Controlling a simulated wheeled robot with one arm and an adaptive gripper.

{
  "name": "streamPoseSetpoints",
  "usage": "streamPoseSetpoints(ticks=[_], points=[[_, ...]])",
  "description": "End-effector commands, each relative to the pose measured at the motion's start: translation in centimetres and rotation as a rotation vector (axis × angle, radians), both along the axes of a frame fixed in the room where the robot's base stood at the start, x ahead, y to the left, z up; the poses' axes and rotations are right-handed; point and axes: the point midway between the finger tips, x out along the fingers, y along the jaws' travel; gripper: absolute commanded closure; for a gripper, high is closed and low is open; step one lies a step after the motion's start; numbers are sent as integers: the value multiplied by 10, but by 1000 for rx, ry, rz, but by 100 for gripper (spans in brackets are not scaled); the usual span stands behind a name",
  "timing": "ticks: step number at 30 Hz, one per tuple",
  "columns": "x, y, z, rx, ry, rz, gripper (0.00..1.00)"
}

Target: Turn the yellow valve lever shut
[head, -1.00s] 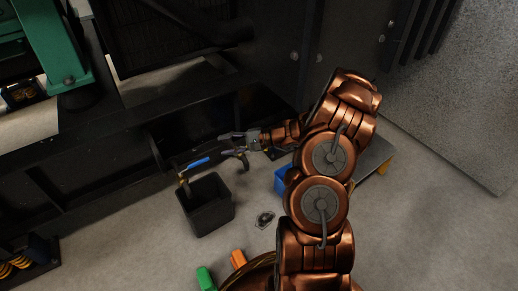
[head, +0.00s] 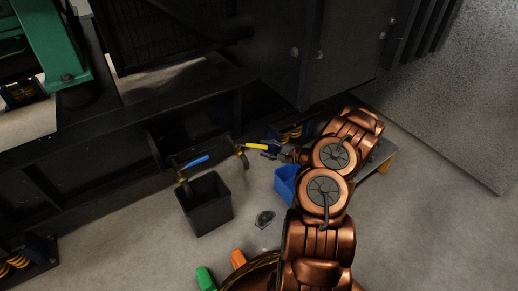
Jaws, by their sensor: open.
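The yellow valve lever (head: 256,146) sticks out to the right from its brass tap (head: 239,150) on the dark base frame. My gripper (head: 268,153) is open, close to the lever's right end and slightly below it in the head view. It is small here, and I cannot tell whether a finger touches the lever. The gripper holds nothing that I can see. A second tap with a blue lever (head: 196,161) is to the left.
A black bin (head: 206,206) stands on the floor below the blue-levered tap. A blue bin (head: 286,182) is partly hidden by my arm. A small dark object (head: 264,218) lies on the floor. The dark frame (head: 90,170) runs behind the taps.

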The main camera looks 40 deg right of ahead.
Motion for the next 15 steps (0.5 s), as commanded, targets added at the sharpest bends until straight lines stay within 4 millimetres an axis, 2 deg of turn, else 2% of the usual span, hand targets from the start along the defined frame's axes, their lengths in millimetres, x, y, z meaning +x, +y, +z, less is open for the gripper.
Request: streamPoseSetpoints(ticks=[7, 15], points=[[27, 13, -8, 0, 0, 2, 56], [36, 16, -8, 0, 0, 1, 56]])
